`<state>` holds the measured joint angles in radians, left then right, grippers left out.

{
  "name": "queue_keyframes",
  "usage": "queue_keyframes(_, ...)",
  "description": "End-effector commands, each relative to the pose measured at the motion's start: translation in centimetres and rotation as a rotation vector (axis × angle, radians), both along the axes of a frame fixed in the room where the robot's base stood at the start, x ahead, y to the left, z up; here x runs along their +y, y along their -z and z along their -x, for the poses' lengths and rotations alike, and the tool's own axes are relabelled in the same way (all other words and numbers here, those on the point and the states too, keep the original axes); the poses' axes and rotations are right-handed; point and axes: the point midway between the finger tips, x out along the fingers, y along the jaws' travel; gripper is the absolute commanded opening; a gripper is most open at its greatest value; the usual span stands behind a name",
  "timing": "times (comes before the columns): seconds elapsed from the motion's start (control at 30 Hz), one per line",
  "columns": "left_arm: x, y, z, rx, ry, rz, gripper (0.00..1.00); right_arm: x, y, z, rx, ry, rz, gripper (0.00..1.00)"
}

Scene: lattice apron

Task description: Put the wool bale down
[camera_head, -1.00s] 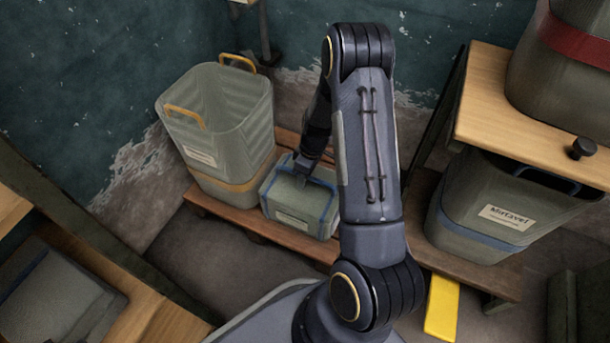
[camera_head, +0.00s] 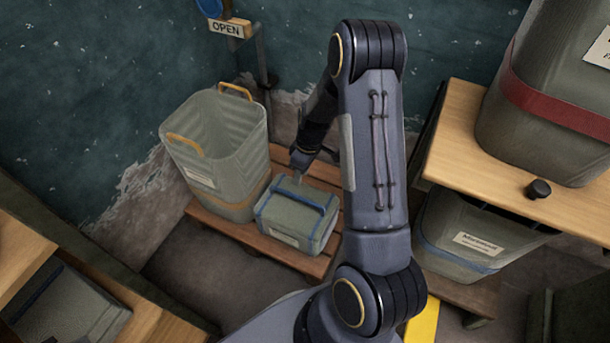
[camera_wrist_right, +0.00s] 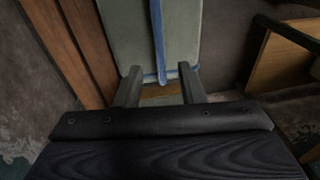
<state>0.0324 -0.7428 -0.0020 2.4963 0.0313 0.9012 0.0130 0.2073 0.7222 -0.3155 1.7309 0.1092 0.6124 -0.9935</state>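The wool bale (camera_head: 290,222) is a grey-green block with blue straps. It rests upright on a slatted wooden pallet (camera_head: 228,228), beside a tall grey-green bin. My right gripper (camera_head: 297,178) is at the bale's back upper edge, off the top strap. In the right wrist view its two fingers (camera_wrist_right: 160,78) are apart with nothing held between them. The bale (camera_wrist_right: 182,35) and its blue strap lie beyond the fingertips there. My left gripper is not in view.
The open bin (camera_head: 225,150) with orange handles stands left of the bale. A wooden shelf (camera_head: 465,140) at right carries a red-banded container (camera_head: 560,105), with a labelled blue-banded bin (camera_head: 470,240) below. An OPEN sign (camera_head: 226,28) hangs on the wall behind.

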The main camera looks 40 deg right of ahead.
Motion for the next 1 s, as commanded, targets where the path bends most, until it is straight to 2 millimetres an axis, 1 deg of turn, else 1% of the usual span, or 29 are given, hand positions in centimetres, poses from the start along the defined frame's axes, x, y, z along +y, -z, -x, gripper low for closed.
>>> queue_keyframes(0.07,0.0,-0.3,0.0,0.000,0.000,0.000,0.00,0.2,-1.4,0.0,-0.012,0.015,-0.007,0.36)
queue_keyframes(0.17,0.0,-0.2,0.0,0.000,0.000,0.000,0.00,1.0,-4.8,0.3,-0.044,0.072,-0.031,0.36)
queue_keyframes(0.27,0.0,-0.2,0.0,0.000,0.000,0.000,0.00,2.6,-10.1,1.5,-0.092,0.160,-0.077,0.36)
queue_keyframes(0.3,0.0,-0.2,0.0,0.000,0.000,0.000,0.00,3.4,-12.3,2.4,-0.109,0.199,-0.098,0.36)
queue_keyframes(0.37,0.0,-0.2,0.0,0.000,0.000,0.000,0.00,4.7,-15.4,4.0,-0.136,0.254,-0.132,0.36)
queue_keyframes(0.4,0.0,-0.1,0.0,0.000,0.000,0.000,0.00,5.5,-17.3,5.2,-0.153,0.288,-0.154,0.36)
queue_keyframes(0.47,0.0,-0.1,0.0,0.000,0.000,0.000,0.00,6.8,-19.7,7.2,-0.176,0.334,-0.183,0.36)
queue_keyframes(0.5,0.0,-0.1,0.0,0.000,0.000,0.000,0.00,7.6,-21.2,8.6,-0.191,0.364,-0.202,0.36)
queue_keyframes(0.57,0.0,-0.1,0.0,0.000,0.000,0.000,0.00,8.8,-22.9,10.8,-0.213,0.408,-0.228,0.36)
queue_keyframes(0.6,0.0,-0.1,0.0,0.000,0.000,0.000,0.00,9.6,-23.8,12.4,-0.224,0.434,-0.243,0.36)
queue_keyframes(0.7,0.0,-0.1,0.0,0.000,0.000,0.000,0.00,11.2,-25.2,15.9,-0.253,0.498,-0.275,0.36)
queue_keyframes(0.8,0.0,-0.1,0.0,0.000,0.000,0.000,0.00,12.4,-25.6,18.7,-0.274,0.549,-0.295,0.36)
queue_keyframes(0.9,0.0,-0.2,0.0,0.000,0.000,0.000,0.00,13.1,-25.5,20.4,-0.288,0.587,-0.306,0.36)
queue_keyframes(1.0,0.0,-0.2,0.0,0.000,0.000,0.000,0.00,13.4,-25.3,21.3,-0.293,0.608,-0.313,0.36)
